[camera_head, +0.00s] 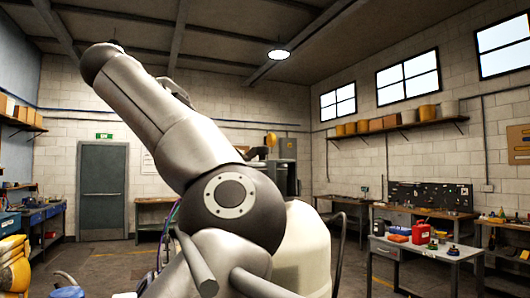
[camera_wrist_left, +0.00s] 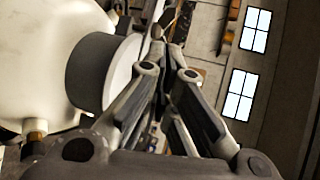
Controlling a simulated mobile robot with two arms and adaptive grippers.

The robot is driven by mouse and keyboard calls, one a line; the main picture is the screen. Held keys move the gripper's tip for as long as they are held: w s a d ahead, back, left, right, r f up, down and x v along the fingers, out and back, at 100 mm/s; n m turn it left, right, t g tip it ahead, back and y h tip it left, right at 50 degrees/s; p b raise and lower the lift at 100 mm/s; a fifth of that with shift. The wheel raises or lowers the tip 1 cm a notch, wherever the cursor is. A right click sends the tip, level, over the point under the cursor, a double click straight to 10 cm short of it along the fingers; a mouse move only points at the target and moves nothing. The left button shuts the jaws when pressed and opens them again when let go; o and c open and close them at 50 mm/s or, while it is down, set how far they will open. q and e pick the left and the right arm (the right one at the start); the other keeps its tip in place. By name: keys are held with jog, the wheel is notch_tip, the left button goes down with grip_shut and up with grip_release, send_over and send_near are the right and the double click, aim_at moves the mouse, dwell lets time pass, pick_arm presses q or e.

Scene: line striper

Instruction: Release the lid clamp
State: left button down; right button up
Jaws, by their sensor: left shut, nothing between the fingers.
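A cream rounded tank (camera_head: 303,250) stands behind my large grey arm in the head view, which hides much of it. In the left wrist view the tank (camera_wrist_left: 45,60) fills the left side, with a dark collar and a pale round face (camera_wrist_left: 122,72) beside my fingers. My left gripper (camera_wrist_left: 166,48) is shut and empty, pointing up the picture past the right edge of that pale face. Whether it touches anything is unclear. I cannot clearly make out the lid clamp in either view. My right gripper is not in view.
A grey workbench (camera_head: 425,250) with a red can (camera_head: 421,233) stands at the right. A yellow machine part (camera_head: 14,264) is at the lower left. A grey door (camera_head: 103,190) is in the back wall. Some open floor shows at the left.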

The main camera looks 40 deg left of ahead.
pick_arm(q)
jog(key=d+h, duration=0.1)
jog(key=d, duration=0.2)
jog(key=shift+w+f+h, duration=0.1)
jog(key=shift+w+h, duration=0.2)
jog(key=shift+h, duration=0.1)
jog(key=shift+w+a, duration=0.1)
jog(key=p+x, duration=0.1)
jog(key=x, duration=0.3)
jog(key=p+x, duration=0.2)
jog(key=x, duration=0.2)
jog(key=r+p+x, duration=0.1)
jog(key=p+x, duration=0.1)
jog(key=x, duration=0.2)
jog(key=shift+w, duration=0.35)
jog(key=shift+w+f+p, duration=0.1)
jog(key=shift+w+p, duration=0.3)
jog(key=shift+w, duration=0.2)
jog(key=shift+f, duration=0.1)
